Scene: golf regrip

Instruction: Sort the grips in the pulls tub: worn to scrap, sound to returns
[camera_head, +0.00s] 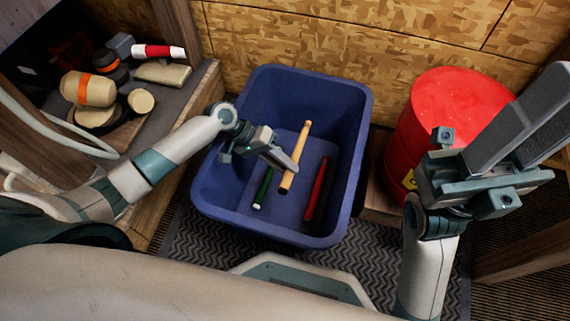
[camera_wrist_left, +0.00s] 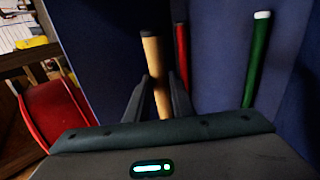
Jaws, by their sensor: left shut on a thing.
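The blue tub (camera_head: 210,190) stands in the middle of the head view. My left gripper (camera_head: 285,163) is inside its opening, shut on a tan grip (camera_head: 297,150). The tan grip also shows between the fingers in the left wrist view (camera_wrist_left: 155,70). A green grip (camera_head: 263,188) with a white end lies in the tub to the left of it, and a red grip (camera_head: 318,188) to the right. Both show in the left wrist view, red (camera_wrist_left: 182,58) and green (camera_wrist_left: 257,60). My right gripper (camera_head: 525,115) is raised at the right; its jaw gap is unclear.
A red drum (camera_head: 440,105) with a yellow label stands right of the tub. A bench (camera_head: 185,105) at the left holds several rounded items and a red-and-white roll (camera_head: 158,51). A chipboard wall is behind. A patterned mat (camera_head: 200,245) lies under the tub.

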